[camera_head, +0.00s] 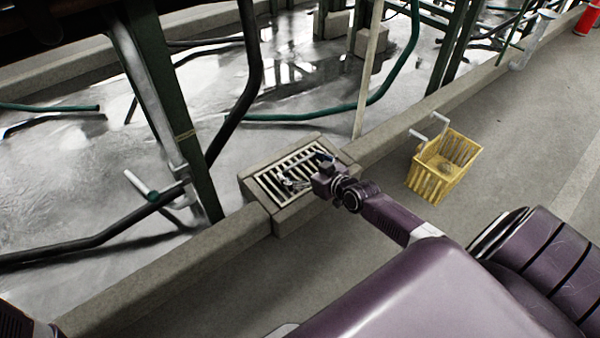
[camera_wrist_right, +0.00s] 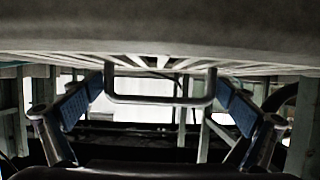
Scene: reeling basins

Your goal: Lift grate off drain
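The grate (camera_head: 284,176), pale slats in a frame, lies level on the square concrete drain box (camera_head: 291,213). A metal U-shaped handle (camera_wrist_right: 160,101) stands out from the grate's slats (camera_wrist_right: 160,62) in the right wrist view. My right gripper (camera_head: 299,184) is at the grate, over its right part, and hides some slats. In the right wrist view, its two blue-padded fingers are spread wide, one beside each end of the handle. I cannot tell whether the pads touch it. My left gripper is not in view.
A yellow slatted basket (camera_head: 443,166) stands on the floor right of the drain box. A low concrete curb (camera_head: 182,265) runs past the box. Beyond it are wet floor, green posts and hoses (camera_head: 367,103). The walkway (camera_head: 500,140) is mostly clear.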

